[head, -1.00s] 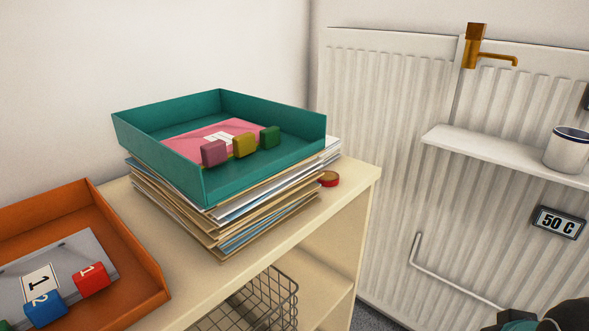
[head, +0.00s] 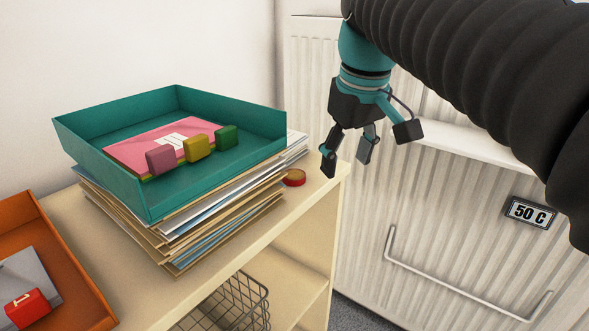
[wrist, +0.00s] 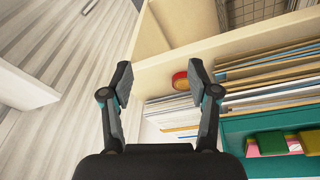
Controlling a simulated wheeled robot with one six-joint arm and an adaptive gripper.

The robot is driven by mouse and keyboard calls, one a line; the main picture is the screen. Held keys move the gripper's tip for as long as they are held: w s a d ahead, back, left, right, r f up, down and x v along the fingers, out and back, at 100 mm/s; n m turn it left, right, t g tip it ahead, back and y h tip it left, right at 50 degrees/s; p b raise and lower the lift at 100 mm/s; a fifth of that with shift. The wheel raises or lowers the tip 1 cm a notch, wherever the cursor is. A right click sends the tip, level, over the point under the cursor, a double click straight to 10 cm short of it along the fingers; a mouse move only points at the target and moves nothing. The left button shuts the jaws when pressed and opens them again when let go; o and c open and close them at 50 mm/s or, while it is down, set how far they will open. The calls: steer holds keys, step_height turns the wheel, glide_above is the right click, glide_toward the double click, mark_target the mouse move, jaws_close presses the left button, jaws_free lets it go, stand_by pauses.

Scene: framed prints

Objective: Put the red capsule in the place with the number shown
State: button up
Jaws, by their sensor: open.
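No thing is plainly marked as a capsule. A small round red thing (head: 294,177) with a tan top lies on the cream shelf top (head: 318,186), beside the paper stack. It also shows in the wrist view (wrist: 180,82), nearer the right finger. A red block (head: 27,308) with a white 1 is in the orange tray (head: 85,286) at the lower left, cut by the frame edge. My gripper (head: 347,160) is open and empty, above and right of the round thing in the head view. In the wrist view my gripper (wrist: 160,82) has its fingers spread.
A teal tray (head: 250,112) with several coloured blocks and a pink folder sits on the paper stack (head: 215,232). A wire basket (head: 235,303) is in the shelf below.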

mark_target(294, 171)
steer(key=w+a+r+n+g, duration=0.3)
steer(key=w+a+r+n, duration=0.2)
steer(key=w+a+r, duration=0.25)
steer(key=f+b, duration=0.2)
steer(key=f, duration=0.2)
steer(key=f+b, duration=0.2)
steer(key=f, duration=0.3)
steer(key=f+b, duration=0.2)
steer(key=f, duration=0.2)
steer(key=shift+a+f, duration=0.4)
steer(key=c, duration=1)
steer(key=shift+r, duration=0.15)
steer(key=shift+r, duration=0.65)
step_height(294, 171, up, 3)
steer(key=shift+f+p, duration=0.1)
steer(key=shift+p, duration=0.65)
steer(key=s+d+r, duration=0.2)
steer(key=d, duration=0.1)
steer(key=s+d+r, duration=0.2)
steer(key=d, duration=0.1)
steer(key=s+d+r+p, duration=0.1)
steer(key=s+d+r, duration=0.1)
steer(key=d, duration=0.2)
steer(key=shift+r, duration=0.35)
